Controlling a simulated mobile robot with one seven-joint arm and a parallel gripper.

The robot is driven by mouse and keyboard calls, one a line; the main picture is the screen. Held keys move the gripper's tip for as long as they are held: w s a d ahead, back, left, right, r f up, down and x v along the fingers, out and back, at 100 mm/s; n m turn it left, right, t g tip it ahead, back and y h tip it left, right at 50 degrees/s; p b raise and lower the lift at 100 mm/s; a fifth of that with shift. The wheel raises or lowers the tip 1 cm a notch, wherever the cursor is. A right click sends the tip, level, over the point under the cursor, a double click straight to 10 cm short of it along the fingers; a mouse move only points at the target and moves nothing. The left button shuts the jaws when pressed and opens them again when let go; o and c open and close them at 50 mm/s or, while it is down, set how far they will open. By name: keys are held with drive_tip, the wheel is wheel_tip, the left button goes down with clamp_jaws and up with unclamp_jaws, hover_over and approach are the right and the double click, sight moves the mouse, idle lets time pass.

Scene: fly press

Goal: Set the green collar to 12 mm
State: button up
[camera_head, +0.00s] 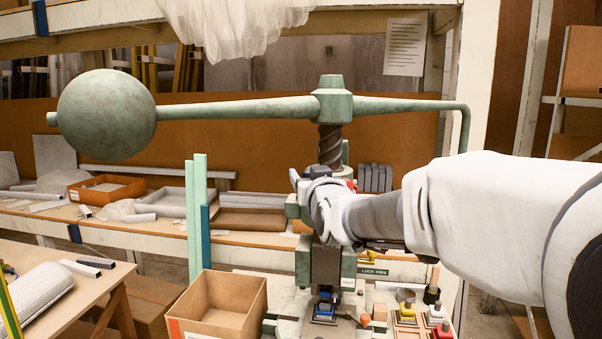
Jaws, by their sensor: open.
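The green fly press stands in the middle, with a dark threaded screw (330,147) running down from its hub (333,104). A pale round part (344,172) shows around the lower screw, partly behind my arm. I cannot tell whether it is the green collar, and no millimetre scale is readable. My gripper (305,184) is at the press head, just below and left of the screw. It is open, but its fingertips are small and partly hidden by the wrist. I cannot tell whether it touches anything. A "LOCK FREE" label (373,271) shows below my arm.
The press's long arm carries a big ball weight (107,114) at left and bends down at right (463,125). An open cardboard box (219,306) stands front left. Upright green bars (197,215) stand behind it. Small blocks and tools (408,313) crowd the bench at right.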

drive_tip(key=shift+w, duration=0.1)
drive_tip(key=shift+c, duration=0.2)
clamp_jaws()
idle(1.3)
